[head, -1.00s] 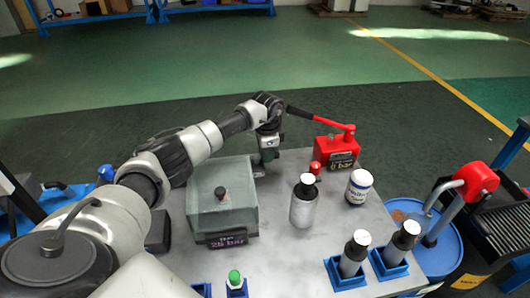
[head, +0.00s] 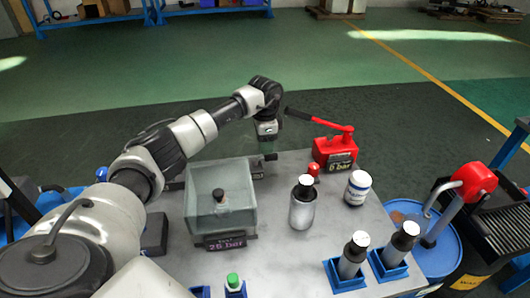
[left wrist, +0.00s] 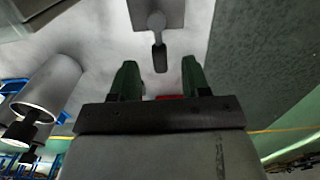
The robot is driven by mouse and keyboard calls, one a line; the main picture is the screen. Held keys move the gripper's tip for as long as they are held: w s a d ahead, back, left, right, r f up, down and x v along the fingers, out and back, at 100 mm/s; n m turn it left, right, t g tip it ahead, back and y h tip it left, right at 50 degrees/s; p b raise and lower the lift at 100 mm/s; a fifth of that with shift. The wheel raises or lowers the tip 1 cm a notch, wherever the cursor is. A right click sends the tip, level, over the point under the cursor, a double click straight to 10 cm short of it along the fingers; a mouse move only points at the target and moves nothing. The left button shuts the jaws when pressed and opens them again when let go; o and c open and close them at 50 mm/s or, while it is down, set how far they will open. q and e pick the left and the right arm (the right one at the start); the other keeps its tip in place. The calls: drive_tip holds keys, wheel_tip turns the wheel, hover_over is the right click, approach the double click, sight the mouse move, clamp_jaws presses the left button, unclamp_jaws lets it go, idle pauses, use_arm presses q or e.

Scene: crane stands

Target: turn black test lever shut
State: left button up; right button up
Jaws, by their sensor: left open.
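The black test lever (left wrist: 160,57) shows in the left wrist view, pivoting on a grey plate (left wrist: 145,12) and pointing toward the gap between my fingers. My left gripper (left wrist: 160,78) is open, with one green finger on each side of that gap. The lever's tip lies just ahead of the fingertips; I cannot tell whether it touches them. In the head view my left gripper (head: 268,150) points down at the far edge of the bench, behind the clear tank (head: 221,218). The lever cannot be made out there. My right gripper is not in view.
A red hand pump (head: 335,150) stands right of the gripper. A grey bottle (head: 302,211) and a white jar (head: 358,187) stand nearer on the bench (head: 290,265). Black-topped cylinders sit in blue holders (head: 346,276) at front right.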

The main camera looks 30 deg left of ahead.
use_arm(q)
wheel_tip(320, 180, up, 6)
drive_tip(key=shift+r, duration=0.1)
idle(0.6)
